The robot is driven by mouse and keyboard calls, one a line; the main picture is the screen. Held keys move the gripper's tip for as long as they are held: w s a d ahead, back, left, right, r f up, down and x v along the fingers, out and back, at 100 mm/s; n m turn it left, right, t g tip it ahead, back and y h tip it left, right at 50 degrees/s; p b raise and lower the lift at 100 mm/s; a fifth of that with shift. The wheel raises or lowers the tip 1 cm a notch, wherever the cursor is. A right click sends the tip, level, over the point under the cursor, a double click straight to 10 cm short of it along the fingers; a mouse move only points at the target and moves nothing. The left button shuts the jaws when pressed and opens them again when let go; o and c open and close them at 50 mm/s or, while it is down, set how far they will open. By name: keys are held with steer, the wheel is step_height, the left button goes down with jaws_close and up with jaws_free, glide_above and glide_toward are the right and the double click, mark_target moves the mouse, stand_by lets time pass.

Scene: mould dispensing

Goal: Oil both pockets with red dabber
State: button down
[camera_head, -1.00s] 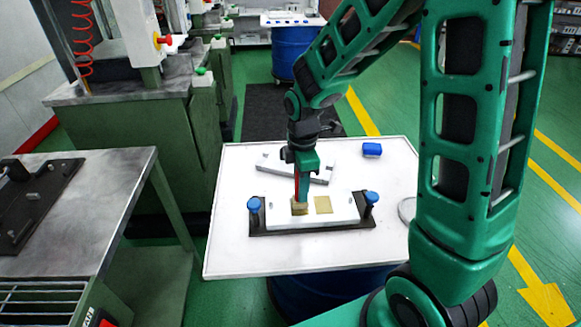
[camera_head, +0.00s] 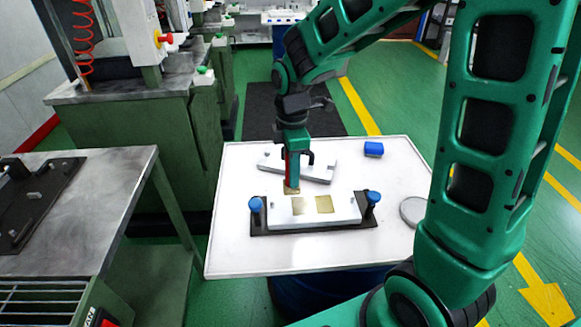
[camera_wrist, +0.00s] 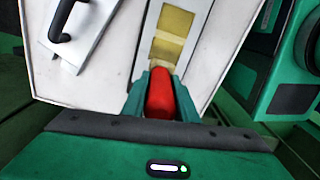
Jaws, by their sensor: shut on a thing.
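The red dabber (camera_head: 287,166) hangs upright from my gripper (camera_head: 292,150), which is shut on it. Its tan tip shows at the far edge of the white mould block (camera_head: 345,216), just behind the left pocket. It appears raised clear of the block, but the exact height is hard to tell. The left pocket (camera_head: 298,206) and right pocket (camera_head: 324,204) are both uncovered and look yellowish. In the wrist view the dabber (camera_wrist: 160,95) sits between the green fingers, with its tip mostly hidden, and both pockets (camera_wrist: 178,22) (camera_wrist: 165,48) lie beyond it.
The block lies on a dark base plate (camera_head: 262,230) with blue-topped posts (camera_head: 255,205) (camera_head: 372,197) at both ends. A grey plate with a handle (camera_head: 315,172) lies behind it.

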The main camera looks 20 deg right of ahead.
steer(key=shift+r, duration=0.95)
